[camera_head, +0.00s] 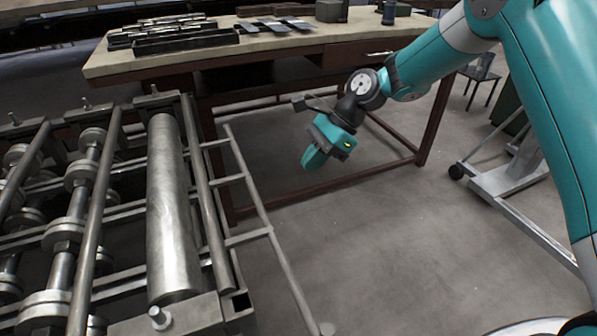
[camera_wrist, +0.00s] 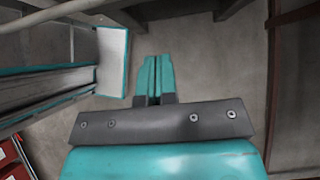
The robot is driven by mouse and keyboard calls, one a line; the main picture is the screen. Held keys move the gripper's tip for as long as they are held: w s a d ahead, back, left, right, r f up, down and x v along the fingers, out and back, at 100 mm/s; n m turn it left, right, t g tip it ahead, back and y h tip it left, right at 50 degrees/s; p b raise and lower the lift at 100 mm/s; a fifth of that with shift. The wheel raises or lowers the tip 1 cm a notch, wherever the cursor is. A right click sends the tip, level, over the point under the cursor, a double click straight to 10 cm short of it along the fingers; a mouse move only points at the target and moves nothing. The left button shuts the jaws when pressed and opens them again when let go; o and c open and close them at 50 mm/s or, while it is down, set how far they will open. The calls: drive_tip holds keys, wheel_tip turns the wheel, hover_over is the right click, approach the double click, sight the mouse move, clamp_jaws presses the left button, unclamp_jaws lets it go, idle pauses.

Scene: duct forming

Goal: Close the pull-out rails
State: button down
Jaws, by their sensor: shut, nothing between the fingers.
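The pull-out rails (camera_head: 249,189) are a grey metal ladder-like frame. They stick out from the right side of the roller machine (camera_head: 206,190), with a long outer bar and several crossbars, and a gap shows between bar and machine. My gripper (camera_head: 312,160) is to the right of the outer bar, pointing down and apart from it in the head view. Its teal fingers are together and empty. The wrist view shows the shut fingers (camera_wrist: 154,78) over grey floor. A pale bar crosses the upper left there, but I cannot tell whether it is part of the rails.
A workbench (camera_head: 290,50) with metal bars on top and dark red legs stands behind my gripper. A large steel roller (camera_head: 170,210) lies in the machine. A grey wheeled stand (camera_head: 510,180) is at the right. The floor (camera_head: 390,250) between is clear.

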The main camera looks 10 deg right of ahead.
drive_tip(key=s+a+f+p, duration=0.1)
drive_tip(key=s+a+f, duration=0.1)
drive_tip(key=a+f, duration=0.5)
drive_tip(key=shift+s+a+p, duration=0.3)
drive_tip(key=shift+a+p, duration=0.1)
drive_tip(key=shift+a, duration=0.5)
